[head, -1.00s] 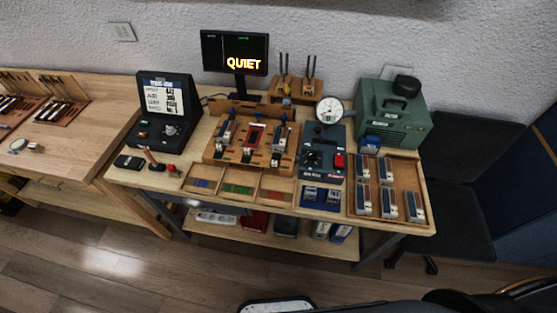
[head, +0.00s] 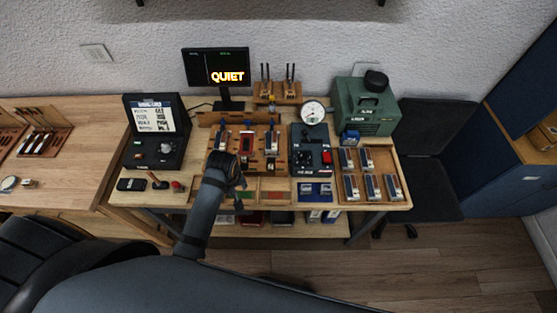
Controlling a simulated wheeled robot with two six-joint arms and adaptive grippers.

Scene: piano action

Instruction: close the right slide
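The wooden piano-action fixture (head: 259,166) stands in the middle of the bench. On it are a left slide unit (head: 220,138), a red block (head: 246,142) and a right slide unit (head: 271,146). The right slide unit is in plain view, but too small to tell how far it is shut. My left gripper (head: 239,196) is over the front of the fixture, to the left of the right slide unit and apart from it in the picture. Its arm hides part of the fixture's front left and the trays there. Its fingers are too small and dark to read. My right gripper is not in view.
A dark control box (head: 311,157) and gauge (head: 313,112) stand right of the fixture. A tray of several modules (head: 398,165) and a green machine (head: 362,112) are further right. The monitor (head: 216,68) reading QUIET stands behind. An open black case (head: 154,130) is to the left.

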